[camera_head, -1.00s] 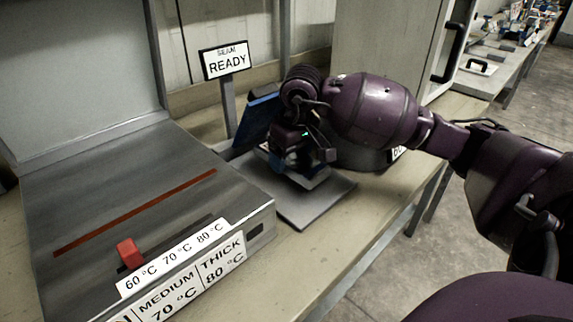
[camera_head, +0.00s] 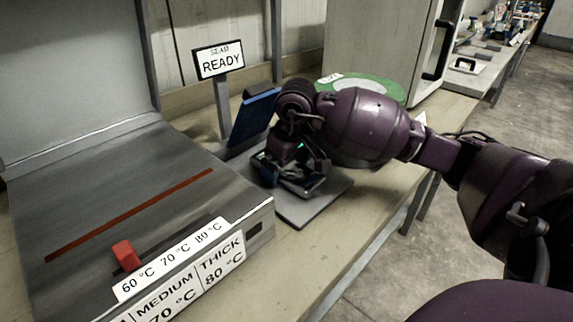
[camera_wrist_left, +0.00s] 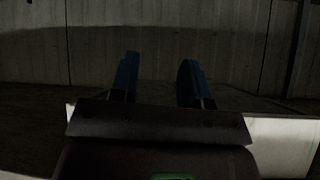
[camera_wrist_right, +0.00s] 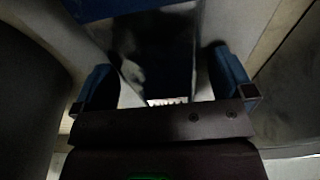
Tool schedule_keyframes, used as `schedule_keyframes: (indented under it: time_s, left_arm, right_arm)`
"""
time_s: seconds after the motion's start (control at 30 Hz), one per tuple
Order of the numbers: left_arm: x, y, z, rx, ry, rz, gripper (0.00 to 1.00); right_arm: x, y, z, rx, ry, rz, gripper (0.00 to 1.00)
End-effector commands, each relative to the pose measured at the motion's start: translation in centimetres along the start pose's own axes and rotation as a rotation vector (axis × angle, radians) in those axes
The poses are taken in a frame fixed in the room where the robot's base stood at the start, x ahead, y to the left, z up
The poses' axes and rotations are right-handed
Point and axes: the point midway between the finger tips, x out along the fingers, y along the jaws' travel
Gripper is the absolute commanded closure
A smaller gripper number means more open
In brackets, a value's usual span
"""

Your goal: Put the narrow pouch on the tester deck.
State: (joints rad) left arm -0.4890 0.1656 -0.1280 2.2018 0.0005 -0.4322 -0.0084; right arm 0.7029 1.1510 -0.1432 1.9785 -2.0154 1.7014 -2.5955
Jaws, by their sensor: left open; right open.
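The tester deck is a flat grey plate (camera_head: 310,207) on the bench, with a blue upright panel (camera_head: 256,116) at its back. My right gripper (camera_head: 290,178) is low over the plate, pointing down, its fingers apart. In the right wrist view, its blue fingers (camera_wrist_right: 165,88) stand either side of a dark, glossy surface with a small white patterned strip (camera_wrist_right: 167,102) low between them. I cannot tell whether this is the narrow pouch; no pouch shows clearly in the head view. My left gripper (camera_wrist_left: 160,80) is open and empty in its wrist view, facing a wall.
A grey sealer (camera_head: 120,200) with a red slider and temperature labels stands at the left. A READY sign (camera_head: 218,61) rises behind it. A round green-topped object (camera_head: 385,88) sits behind my right arm. Bare bench (camera_head: 340,235) lies in front of the plate.

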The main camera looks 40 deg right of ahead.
Motion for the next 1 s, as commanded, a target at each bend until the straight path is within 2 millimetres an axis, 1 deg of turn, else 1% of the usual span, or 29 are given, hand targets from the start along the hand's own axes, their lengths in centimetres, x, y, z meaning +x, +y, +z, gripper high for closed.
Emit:
schedule_keyframes:
  time_s: [0.17, 0.27, 0.5, 0.7, 0.83, 1.0]
  left_arm:
    - [-0.1, 0.0, -0.2, -0.001, 0.003, 0.000, 0.57]
    - [-0.2, -0.1, -0.4, -0.006, 0.007, -0.001, 0.57]
    - [-0.5, -0.2, -0.8, -0.013, 0.010, -0.003, 0.57]
    - [-0.7, -0.2, -0.5, -0.014, 0.003, -0.005, 0.57]
    - [-0.8, -0.1, -0.3, -0.015, -0.001, -0.005, 0.57]
    - [-0.8, -0.1, -0.2, -0.016, -0.002, -0.005, 0.57]
  right_arm:
    - [-0.2, 0.0, 0.0, 0.000, 0.001, -0.001, 0.00]
    - [-1.1, 0.0, -0.1, 0.000, 0.005, 0.002, 0.00]
    - [-5.0, 0.1, -0.2, 0.000, 0.007, 0.002, 0.00]
    - [-7.2, 0.0, -0.1, 0.000, 0.004, 0.001, 0.00]
    - [-7.8, 0.0, -0.1, 0.001, 0.001, -0.001, 0.00]
    - [-7.8, 0.0, -0.1, 0.001, -0.001, -0.001, 0.00]
